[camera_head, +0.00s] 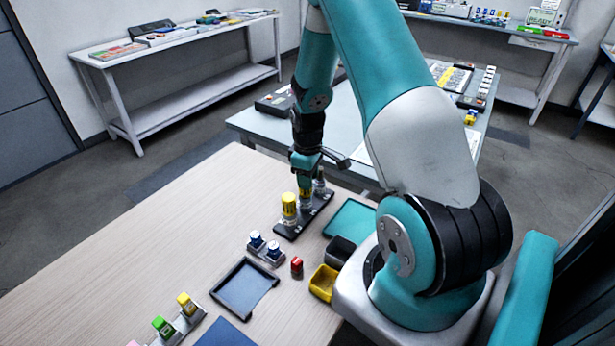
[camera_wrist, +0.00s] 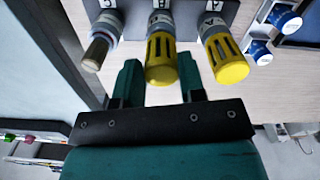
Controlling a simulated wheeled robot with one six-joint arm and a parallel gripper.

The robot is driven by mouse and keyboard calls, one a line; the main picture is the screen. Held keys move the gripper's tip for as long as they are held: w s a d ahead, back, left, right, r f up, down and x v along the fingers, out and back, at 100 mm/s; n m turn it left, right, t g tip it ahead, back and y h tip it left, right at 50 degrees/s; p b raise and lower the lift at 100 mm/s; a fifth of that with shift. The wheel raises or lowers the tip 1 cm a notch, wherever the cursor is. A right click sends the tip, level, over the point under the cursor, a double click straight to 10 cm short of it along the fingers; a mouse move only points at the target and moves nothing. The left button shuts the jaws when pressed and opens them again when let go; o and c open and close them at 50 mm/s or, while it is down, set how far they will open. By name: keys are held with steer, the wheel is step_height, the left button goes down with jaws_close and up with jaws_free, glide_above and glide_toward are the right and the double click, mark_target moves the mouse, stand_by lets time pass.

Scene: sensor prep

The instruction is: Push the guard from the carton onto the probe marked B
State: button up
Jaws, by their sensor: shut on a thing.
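A dark rack (camera_head: 288,233) on the wooden table holds three probes in a row. The wrist view shows their labels upside down: C, B and A from left to right. A yellow slotted guard (camera_wrist: 162,60) is on the middle probe, marked B; it also shows in the head view (camera_head: 306,196). My gripper (camera_wrist: 160,76) is shut on this guard, one finger on each side. A second yellow guard (camera_wrist: 225,58) covers probe A. Probe C (camera_wrist: 97,50) is bare, with a brownish tip. I cannot tell which container is the carton.
A yellow bin (camera_head: 322,284), a black bin (camera_head: 340,251) and a teal tray (camera_head: 350,219) lie near my base. Blue-capped pieces (camera_head: 265,248), a red piece (camera_head: 296,266) and a dark tray (camera_head: 244,288) sit nearer the front. The table's left part is clear.

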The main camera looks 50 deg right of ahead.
steer(key=shift+f, duration=0.2)
steer(key=shift+c, duration=0.3)
stand_by(0.4)
steer(key=o, duration=1.3)
steer(key=shift+c, duration=0.2)
steer(key=shift+r+p, duration=0.55)
steer(key=shift+r, duration=0.2)
steer(key=shift+r+p, duration=2.35)
steer(key=shift+r, duration=0.55)
